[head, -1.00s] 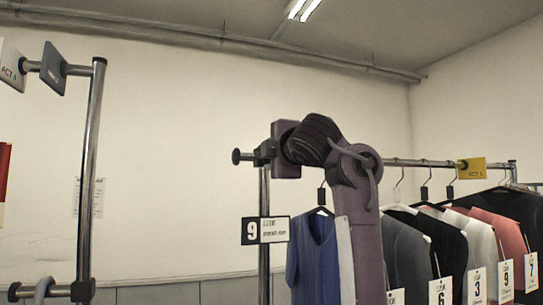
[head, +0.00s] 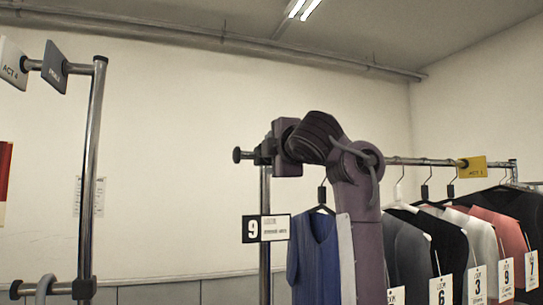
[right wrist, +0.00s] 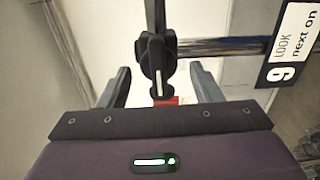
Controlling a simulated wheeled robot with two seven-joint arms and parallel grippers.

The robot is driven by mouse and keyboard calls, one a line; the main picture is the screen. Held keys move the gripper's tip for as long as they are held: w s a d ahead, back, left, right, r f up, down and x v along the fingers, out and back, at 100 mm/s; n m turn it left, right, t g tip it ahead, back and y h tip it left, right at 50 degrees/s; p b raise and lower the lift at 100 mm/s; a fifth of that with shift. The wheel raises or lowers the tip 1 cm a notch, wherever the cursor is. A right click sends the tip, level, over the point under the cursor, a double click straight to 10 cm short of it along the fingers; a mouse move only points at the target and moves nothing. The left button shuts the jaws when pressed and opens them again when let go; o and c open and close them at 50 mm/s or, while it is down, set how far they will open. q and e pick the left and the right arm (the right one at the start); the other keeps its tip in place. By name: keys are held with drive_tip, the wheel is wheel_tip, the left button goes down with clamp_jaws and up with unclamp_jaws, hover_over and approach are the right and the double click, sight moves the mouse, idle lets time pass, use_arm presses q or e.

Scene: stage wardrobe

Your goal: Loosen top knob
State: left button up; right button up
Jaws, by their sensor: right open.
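My right gripper (right wrist: 160,70) is open, one finger on each side of the knob, with a visible gap to both fingers. In the head view, my right gripper (head: 266,150) is at the top left corner of the clothes rack (head: 265,190), where the dark clamp is mostly hidden behind it. My left gripper is not in view.
A sign with a 9 (head: 265,229) hangs on the post just below my right gripper. Hung clothes, including a blue garment (head: 312,258), fill the rack to the right. Another rack post (head: 92,170) stands at the left, with bare wall between.

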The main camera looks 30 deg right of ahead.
drive_tip(key=b+v, duration=0.5)
drive_tip(key=v, duration=0.2)
drive_tip(key=shift+s, duration=0.2)
